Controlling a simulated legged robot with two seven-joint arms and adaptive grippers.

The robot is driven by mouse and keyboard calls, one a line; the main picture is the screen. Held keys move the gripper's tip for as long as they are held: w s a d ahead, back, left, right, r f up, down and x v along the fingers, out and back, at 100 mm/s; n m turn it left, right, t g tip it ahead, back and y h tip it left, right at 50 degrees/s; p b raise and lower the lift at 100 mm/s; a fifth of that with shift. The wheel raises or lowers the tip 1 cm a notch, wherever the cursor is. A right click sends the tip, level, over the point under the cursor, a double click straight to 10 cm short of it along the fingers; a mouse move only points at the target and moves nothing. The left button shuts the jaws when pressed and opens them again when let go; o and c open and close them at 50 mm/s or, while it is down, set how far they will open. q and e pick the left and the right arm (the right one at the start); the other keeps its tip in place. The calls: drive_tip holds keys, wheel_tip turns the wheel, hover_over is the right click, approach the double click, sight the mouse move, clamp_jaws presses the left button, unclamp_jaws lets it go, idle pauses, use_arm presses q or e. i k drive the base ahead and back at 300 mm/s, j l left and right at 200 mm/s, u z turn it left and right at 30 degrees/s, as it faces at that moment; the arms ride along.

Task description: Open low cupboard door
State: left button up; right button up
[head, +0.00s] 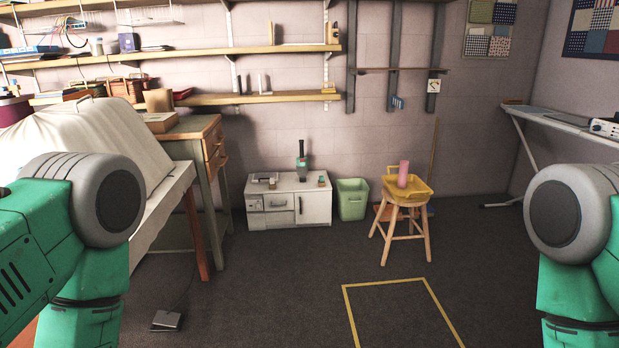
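A low white cupboard (288,201) stands against the back wall, a little left of the middle of the head view. Its door (313,208) is on the right side of the front and looks shut. A small drawer front and a lower panel are on its left side. A dark microscope-like device and small items stand on its top. My two arms show at the left and right edges of the view, far from the cupboard. Neither gripper is in view.
A green bin (351,199) stands just right of the cupboard. A wooden stool (404,220) holds a yellow basket (408,184) with a pink cylinder. A wooden desk (192,130) and a covered table are at left. A yellow floor outline (385,284) and open carpet lie in front.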

sight(315, 207)
drive_tip(key=i+u, duration=0.25)
drive_tip(key=i, duration=1.75)
drive_tip(key=i+j+z, duration=0.2)
drive_tip(key=i, duration=1.85)
drive_tip(key=i+l+u, duration=0.1)
drive_tip(key=i, duration=0.4)
drive_tip(key=i+l+u, duration=0.1)
drive_tip(key=i+l, duration=0.25)
drive_tip(key=i+l+u, duration=0.1)
drive_tip(key=i+l, duration=0.2)
drive_tip(key=i, duration=0.3)
